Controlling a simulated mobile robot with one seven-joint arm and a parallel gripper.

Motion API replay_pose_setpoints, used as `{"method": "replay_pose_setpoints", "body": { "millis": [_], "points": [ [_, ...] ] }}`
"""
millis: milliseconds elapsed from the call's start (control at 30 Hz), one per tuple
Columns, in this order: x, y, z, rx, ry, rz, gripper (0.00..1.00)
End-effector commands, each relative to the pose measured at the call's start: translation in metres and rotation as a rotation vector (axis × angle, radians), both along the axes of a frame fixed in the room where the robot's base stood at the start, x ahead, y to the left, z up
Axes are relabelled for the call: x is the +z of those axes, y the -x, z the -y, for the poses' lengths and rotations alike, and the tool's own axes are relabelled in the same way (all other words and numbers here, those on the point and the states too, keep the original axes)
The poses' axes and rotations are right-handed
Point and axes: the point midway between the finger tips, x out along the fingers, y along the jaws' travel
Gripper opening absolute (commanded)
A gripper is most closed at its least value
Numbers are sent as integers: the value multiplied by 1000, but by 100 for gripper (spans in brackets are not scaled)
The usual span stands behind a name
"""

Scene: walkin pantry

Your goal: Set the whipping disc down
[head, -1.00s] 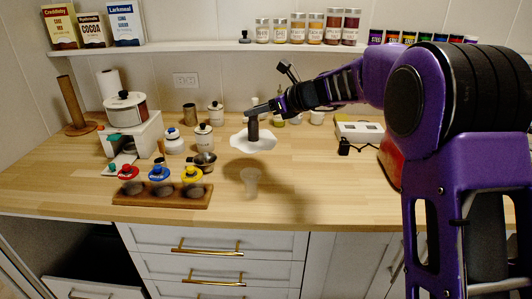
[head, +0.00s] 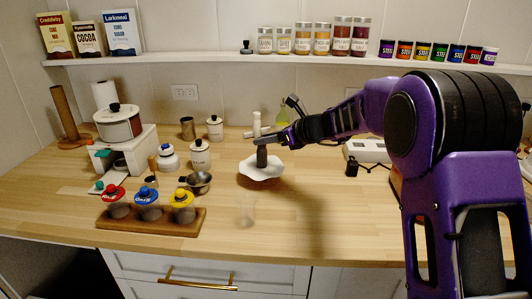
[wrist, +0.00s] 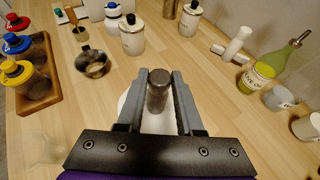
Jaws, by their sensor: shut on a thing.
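The whipping disc shows as a white, wavy-edged disc (head: 262,174) with a dark grey upright cylinder as its handle. My gripper (head: 263,142) is shut on the upper part of that handle. In the wrist view the two fingers (wrist: 159,84) flank the dark handle (wrist: 157,98), and the white of the disc shows in part below it. The disc is low over the middle of the wooden counter, roughly level. I cannot tell whether its underside touches the wood.
A clear cup (head: 247,210) stands in front of the disc. A metal pan (head: 199,184) and white canister (head: 199,155) are to the left, with a wooden rack of lidded jars (head: 152,216). A green bottle (head: 282,112) stands behind. Counter right of the cup is clear.

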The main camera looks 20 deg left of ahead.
Motion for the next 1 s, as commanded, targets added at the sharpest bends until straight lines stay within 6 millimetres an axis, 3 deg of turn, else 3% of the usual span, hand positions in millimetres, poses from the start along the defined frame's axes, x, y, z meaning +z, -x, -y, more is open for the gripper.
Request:
{"method": "replay_pose_setpoints", "body": {
  "millis": [33, 167, 600, 633, 700, 800, 1000],
  "points": [
    [-14, 1, 0, 0, 2, -4, 0],
    [-29, 0, 0, 1, 1, -1, 0],
    [-35, 0, 0, 0, 0, 0, 0],
    [-35, 0, 0, 0, 0, 0, 37],
    [-34, 0, 0, 0, 1, 0, 50],
    [-34, 0, 0, 0, 1, 0, 65],
    [-34, 0, 0, 0, 0, 0, 65]
  ]
}}
